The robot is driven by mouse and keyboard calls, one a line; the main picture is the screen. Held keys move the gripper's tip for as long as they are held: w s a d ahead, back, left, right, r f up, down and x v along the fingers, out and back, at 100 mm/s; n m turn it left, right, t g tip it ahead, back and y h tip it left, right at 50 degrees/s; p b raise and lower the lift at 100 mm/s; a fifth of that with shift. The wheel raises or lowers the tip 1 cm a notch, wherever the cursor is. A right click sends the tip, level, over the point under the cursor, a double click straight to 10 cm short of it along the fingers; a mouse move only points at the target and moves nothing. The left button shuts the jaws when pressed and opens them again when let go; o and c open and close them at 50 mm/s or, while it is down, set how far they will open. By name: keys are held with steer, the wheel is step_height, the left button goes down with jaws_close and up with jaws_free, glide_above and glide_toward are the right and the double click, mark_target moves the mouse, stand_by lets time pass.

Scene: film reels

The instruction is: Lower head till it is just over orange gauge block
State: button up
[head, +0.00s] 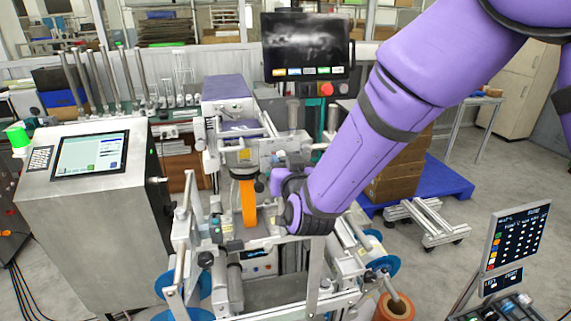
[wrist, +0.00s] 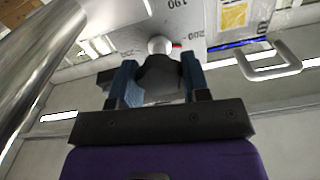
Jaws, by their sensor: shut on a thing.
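My gripper (wrist: 160,78) is shut on a dark rounded knob (wrist: 160,84) in the wrist view, one blue finger on each side of it. Behind the knob is a grey plate with a printed scale (wrist: 186,22) reading 190 and 200. In the head view, my gripper (head: 284,182) is at the right side of the machine's head (head: 240,157), a pale assembly with a yellow label. An orange upright piece (head: 248,202), which looks like the gauge block, stands below the head. The gap between them is too small to judge, and my arm hides the knob.
A steel cabinet with a touchscreen (head: 90,155) stands at left. A monitor (head: 306,46) rises behind the machine. Blue reels (head: 382,262) and an orange-brown roll (head: 394,306) sit low at the front. In the wrist view, a metal handle (wrist: 270,65) is at right.

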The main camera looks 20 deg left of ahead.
steer(key=n, duration=0.4)
steer(key=shift+r, duration=0.1)
steer(key=o, duration=0.9)
